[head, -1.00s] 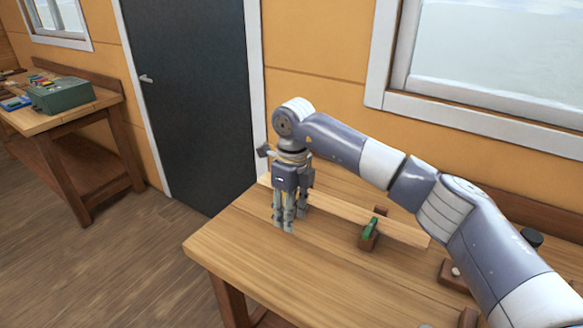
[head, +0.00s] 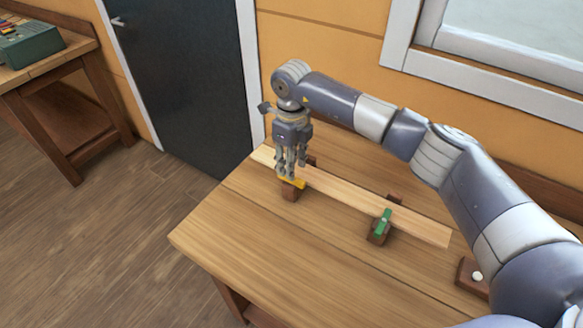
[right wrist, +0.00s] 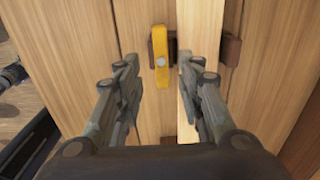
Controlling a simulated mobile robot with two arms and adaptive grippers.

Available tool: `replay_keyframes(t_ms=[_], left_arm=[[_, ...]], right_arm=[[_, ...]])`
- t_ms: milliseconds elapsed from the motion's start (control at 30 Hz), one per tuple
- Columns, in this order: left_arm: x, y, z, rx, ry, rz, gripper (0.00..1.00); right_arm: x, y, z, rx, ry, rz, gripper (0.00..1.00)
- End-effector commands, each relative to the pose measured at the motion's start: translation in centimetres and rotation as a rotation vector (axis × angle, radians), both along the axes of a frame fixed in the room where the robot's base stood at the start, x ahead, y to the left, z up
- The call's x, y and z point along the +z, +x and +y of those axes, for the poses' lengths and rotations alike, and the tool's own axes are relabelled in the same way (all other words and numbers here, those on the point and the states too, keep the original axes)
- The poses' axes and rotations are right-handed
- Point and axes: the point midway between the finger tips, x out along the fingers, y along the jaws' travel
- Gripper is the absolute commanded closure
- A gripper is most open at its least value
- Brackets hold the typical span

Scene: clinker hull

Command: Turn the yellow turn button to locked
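The yellow turn button (head: 293,184) sits on a brown block (head: 289,195) in front of the plank (head: 345,196), near its left end. In the right wrist view the yellow button (right wrist: 160,47) lies lengthwise along the plank (right wrist: 197,40), beside it rather than across it. A round grey pivot shows on it. My right gripper (head: 287,174) points down just above the yellow button. In the right wrist view its fingers (right wrist: 159,72) are apart, with nothing gripped between them; the button shows just beyond the tips. My left gripper is not in view.
A green turn button (head: 384,221) on its own block stands farther right, turned toward the plank. A brown block with a white knob (head: 477,276) is at the right. The bench top (head: 270,245) in front is clear. A wall stands behind.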

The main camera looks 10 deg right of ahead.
Motion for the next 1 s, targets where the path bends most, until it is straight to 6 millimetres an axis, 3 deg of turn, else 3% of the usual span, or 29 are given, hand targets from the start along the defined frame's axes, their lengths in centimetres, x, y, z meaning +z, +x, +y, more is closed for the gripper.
replay_keyframes(t_ms=[300,433,633,800,1000], left_arm=[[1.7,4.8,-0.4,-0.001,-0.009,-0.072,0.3],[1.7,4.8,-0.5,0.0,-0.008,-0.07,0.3],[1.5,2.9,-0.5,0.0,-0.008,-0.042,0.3],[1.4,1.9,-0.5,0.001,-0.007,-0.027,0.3],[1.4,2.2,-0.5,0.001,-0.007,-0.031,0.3]], right_arm=[[-3.9,0.0,0.0,0.0,-0.001,0.001,0.65],[-4.3,0.0,0.0,0.001,-0.001,-0.001,0.65],[-4.3,0.0,0.0,0.001,-0.001,-0.001,0.65],[-4.3,0.0,0.0,0.001,-0.001,-0.001,1.0],[-4.2,0.0,0.0,0.002,-0.001,-0.001,1.0]])
